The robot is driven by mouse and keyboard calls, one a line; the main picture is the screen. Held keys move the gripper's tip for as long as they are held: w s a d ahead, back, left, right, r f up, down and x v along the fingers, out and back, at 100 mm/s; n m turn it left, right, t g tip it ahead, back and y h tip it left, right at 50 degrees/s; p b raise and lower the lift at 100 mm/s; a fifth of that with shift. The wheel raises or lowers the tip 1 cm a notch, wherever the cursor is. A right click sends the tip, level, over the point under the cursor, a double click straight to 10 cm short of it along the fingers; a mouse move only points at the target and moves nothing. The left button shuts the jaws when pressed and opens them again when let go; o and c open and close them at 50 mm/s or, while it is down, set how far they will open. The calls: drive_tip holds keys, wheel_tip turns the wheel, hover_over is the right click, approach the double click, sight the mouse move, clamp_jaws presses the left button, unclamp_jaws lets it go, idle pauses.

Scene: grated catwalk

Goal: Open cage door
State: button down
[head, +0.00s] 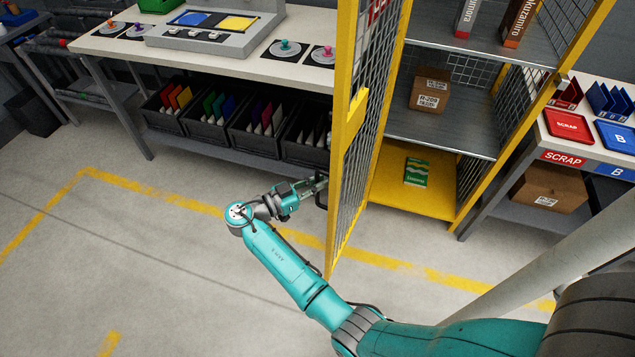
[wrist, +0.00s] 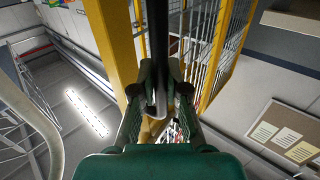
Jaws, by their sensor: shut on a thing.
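The cage door (head: 352,105) is a yellow frame with dark wire mesh. In the head view it stands swung out from the yellow cage, with the cage's front open to its right. My gripper (head: 316,187) is at the left face of the door, shut on the dark door handle (head: 320,198). In the wrist view my gripper (wrist: 164,84) has its two green fingers on either side of the dark handle bar (wrist: 161,50). The exact finger contact is partly hidden in the head view.
Cage shelves hold a cardboard box (head: 430,90), a green packet (head: 416,172) and upright boxes. A workbench (head: 230,62) with black bins (head: 255,132) underneath stands behind the door, left. A scrap table (head: 590,155) stands right. The floor (head: 130,250) at left is clear.

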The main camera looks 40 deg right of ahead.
drive_tip(key=c, duration=1.2)
unclamp_jaws()
drive_tip(key=shift+v, duration=3.7)
